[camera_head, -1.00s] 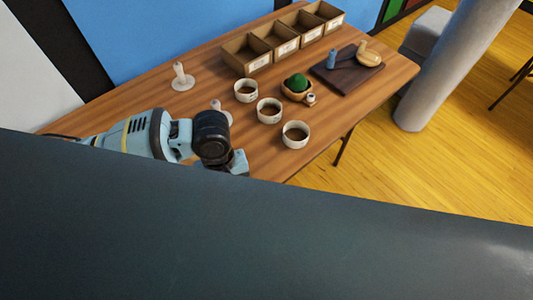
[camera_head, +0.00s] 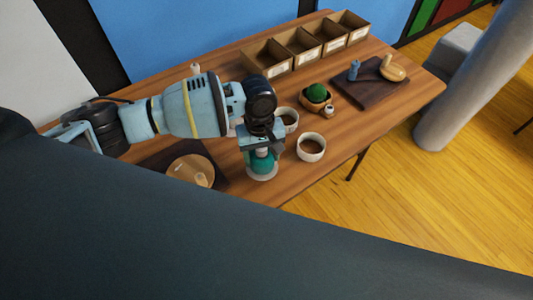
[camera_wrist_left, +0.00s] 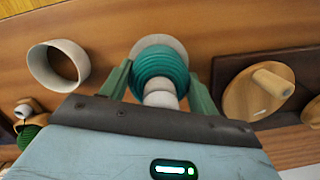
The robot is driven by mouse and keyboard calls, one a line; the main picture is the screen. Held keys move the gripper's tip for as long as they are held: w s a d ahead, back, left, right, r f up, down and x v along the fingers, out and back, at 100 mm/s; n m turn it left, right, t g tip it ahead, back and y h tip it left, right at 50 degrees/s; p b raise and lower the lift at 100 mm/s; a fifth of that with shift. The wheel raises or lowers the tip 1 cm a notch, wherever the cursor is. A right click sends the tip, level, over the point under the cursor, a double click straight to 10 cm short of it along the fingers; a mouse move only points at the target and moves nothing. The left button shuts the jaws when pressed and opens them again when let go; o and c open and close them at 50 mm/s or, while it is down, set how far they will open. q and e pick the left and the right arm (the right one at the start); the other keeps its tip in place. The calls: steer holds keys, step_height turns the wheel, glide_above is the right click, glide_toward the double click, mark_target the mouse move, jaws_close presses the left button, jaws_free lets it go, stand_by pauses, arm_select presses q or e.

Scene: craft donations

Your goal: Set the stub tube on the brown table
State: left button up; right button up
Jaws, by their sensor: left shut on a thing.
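My left gripper (camera_head: 262,158) is shut on a teal ribbed piece with a pale core, which may be the stub tube (camera_head: 262,166). In the left wrist view, the gripper (camera_wrist_left: 160,75) has a finger on each side of this teal piece (camera_wrist_left: 160,66). A white round disc (camera_wrist_left: 152,42) shows beyond it. I cannot tell whether the piece sits on the disc or is held just above it. The brown table (camera_head: 240,205) lies below. No right gripper is in view.
Pale cups (camera_head: 311,147) stand right of the gripper. A dark board with a round wooden piece (camera_head: 190,170) lies left. Behind are a green-topped bowl (camera_head: 316,98), open boxes (camera_head: 308,48) and another dark board (camera_head: 368,88). A white peg (camera_head: 195,68) stands at the back left.

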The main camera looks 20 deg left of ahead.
mark_target(265, 157)
arm_select(q)
steer(key=shift+w+d, duration=0.15)
steer(key=shift+w, duration=0.7)
steer(key=shift+w+f, duration=0.15)
steer(key=shift+f, duration=0.25)
step_height(265, 157, down, 3)
steer(key=shift+r+b, duration=0.1)
steer(key=shift+b, duration=0.3)
arm_select(e)
steer(key=shift+s+f, duration=0.45)
steer(key=shift+f, duration=0.15)
steer(key=shift+w, duration=0.1)
arm_select(q)
steer(key=o, duration=1)
steer(key=shift+c, duration=0.2)
arm_select(e)
steer(key=shift+a, duration=0.1)
